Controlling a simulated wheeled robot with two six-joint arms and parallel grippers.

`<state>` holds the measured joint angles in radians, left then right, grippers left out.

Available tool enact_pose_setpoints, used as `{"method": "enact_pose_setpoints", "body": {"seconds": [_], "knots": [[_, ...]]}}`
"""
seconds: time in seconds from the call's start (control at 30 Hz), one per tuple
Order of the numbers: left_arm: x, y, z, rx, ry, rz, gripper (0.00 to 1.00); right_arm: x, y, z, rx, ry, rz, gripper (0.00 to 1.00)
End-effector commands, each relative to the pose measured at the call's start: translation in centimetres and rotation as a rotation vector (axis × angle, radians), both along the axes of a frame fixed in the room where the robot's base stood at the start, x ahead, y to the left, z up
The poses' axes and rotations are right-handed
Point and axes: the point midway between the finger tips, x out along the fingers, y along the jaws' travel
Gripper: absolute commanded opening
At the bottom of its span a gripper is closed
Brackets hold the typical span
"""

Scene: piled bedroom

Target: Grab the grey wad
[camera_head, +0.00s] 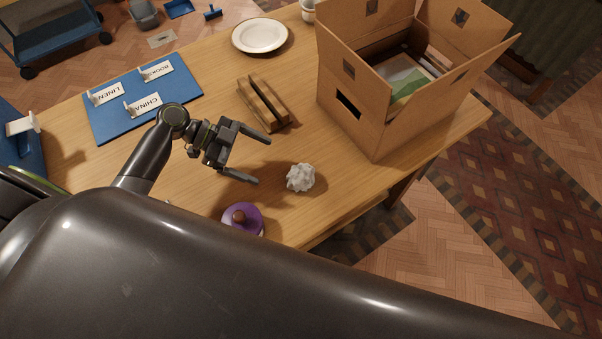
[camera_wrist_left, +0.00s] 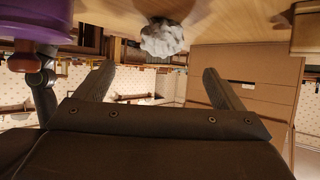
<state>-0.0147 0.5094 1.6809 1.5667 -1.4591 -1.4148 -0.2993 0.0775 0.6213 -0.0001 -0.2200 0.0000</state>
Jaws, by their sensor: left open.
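The grey wad (camera_head: 300,177) is a pale crumpled ball on the wooden table (camera_head: 330,205), near the table's front edge. It also shows in the left wrist view (camera_wrist_left: 162,38), at the top, beyond and between the fingertips. My left gripper (camera_head: 262,161) is open and empty over the table. In the head view it is left of the wad, its fingers pointing right toward it, with a gap between. My right gripper is not in view.
A purple object with a brown knob (camera_head: 242,218) sits left of the wad, near the front edge. Behind are a slotted wooden block (camera_head: 264,104), a white plate (camera_head: 260,36) and an open cardboard box (camera_head: 372,112). A blue mat (camera_head: 105,125) with labelled cards lies left.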

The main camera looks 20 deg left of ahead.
Motion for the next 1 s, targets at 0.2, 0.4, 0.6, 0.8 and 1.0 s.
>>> {"method": "enact_pose_setpoints", "body": {"seconds": [0.2, 0.4, 0.6, 0.8, 1.0], "knots": [[0.4, -3.2, -1.3, -0.006, 0.001, 0.001, 0.89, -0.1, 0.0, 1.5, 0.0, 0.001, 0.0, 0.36], [0.7, -5.6, -2.8, -0.003, 0.001, 0.001, 0.89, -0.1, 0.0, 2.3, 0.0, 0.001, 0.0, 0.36], [0.9, -6.5, -3.4, -0.001, 0.001, 0.0, 0.89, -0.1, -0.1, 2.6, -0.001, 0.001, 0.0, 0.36], [1.2, -8.7, -3.8, -0.003, 0.003, 0.0, 0.89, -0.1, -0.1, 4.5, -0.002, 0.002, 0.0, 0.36], [1.5, -10.7, -5.2, -0.002, 0.001, 0.0, 0.89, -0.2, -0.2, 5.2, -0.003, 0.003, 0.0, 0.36]]}}
